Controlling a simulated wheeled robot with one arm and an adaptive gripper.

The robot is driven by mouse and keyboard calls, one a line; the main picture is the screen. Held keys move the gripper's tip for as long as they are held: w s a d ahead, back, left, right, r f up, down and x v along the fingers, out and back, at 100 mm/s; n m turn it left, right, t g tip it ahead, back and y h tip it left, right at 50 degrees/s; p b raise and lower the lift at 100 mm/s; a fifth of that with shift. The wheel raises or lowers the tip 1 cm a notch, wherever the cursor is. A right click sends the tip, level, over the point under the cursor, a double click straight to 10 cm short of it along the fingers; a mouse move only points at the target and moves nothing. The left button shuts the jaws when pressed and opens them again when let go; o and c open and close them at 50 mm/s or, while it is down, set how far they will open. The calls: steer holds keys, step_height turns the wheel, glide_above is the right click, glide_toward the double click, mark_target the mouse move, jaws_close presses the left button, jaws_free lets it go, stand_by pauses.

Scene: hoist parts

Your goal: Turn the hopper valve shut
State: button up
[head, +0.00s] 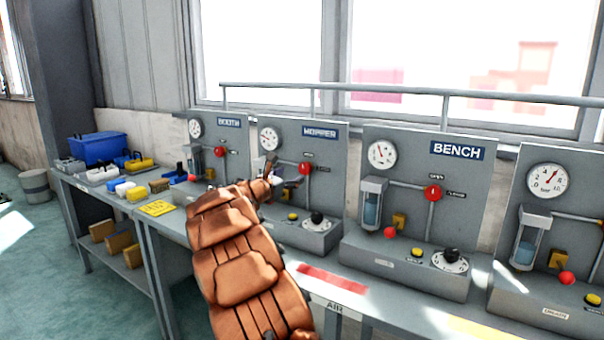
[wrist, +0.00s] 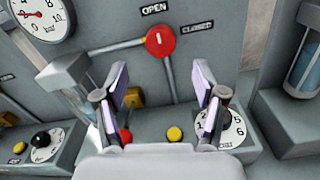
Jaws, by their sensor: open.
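The hopper panel (head: 343,185) carries a blue HOPPER label (head: 321,132) in the head view. Its valve is a round red knob (head: 306,168), just right of my gripper (head: 282,174). In the wrist view a red valve knob (wrist: 160,41) sits ahead of my gripper (wrist: 162,92). Its white mark is near upright, toward the OPEN label (wrist: 153,9); the CLOSED label (wrist: 197,27) is to its right. My fingers are spread wide with nothing between them and do not touch the knob. The panel's name is out of the wrist view.
A pressure gauge (wrist: 40,17) is at the knob's upper left. A yellow button (wrist: 174,134), a red ball (wrist: 126,135) and a numbered dial (wrist: 230,128) are below. The BENCH panel (head: 408,205) stands to the right, the BOOTH panel (head: 225,145) to the left.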

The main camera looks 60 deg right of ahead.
mark_target(303, 169)
steer(key=shift+w+d+p, duration=0.1)
steer(key=shift+d+p, duration=0.4)
steer(key=shift+d, duration=3.25)
steer(key=c, duration=1.1)
steer(key=shift+c, duration=0.2)
